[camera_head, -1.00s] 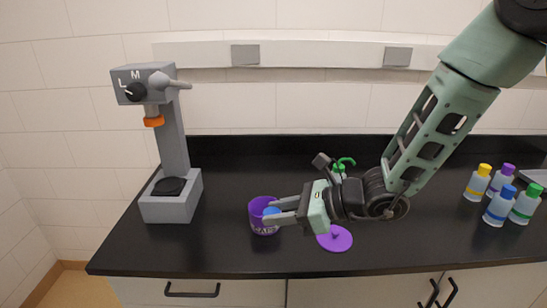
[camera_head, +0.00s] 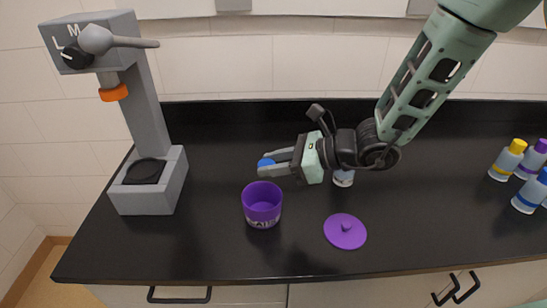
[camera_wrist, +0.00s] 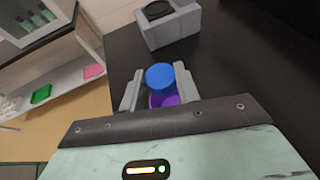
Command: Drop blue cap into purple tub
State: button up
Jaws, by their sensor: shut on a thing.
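The blue cap (camera_head: 265,162) is held between the fingertips of my gripper (camera_head: 268,168), which is shut on it. The cap also shows between the fingers in the wrist view (camera_wrist: 160,76). The purple tub (camera_head: 262,207) stands upright and open on the black counter, below and in front of the cap in the head view. In the wrist view the tub (camera_wrist: 165,100) shows partly behind the cap, much of it hidden. The purple lid (camera_head: 345,231) lies flat on the counter to the right of the tub.
A grey machine with an orange nozzle (camera_head: 113,93) stands at the left. A bottle (camera_head: 343,178) stands behind my gripper, mostly hidden. Several capped bottles (camera_head: 507,160) stand at the far right. The counter between the lid and those bottles is clear.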

notch_tip(320, 180, down, 4)
jog(key=shift+r+b, duration=0.1)
jog(key=shift+b, duration=0.75)
jog(key=o, duration=1)
jog(key=shift+d, duration=0.1)
jog(key=b+v, duration=0.2)
jog(key=v, duration=1.5)
jog(key=shift+d, duration=0.15)
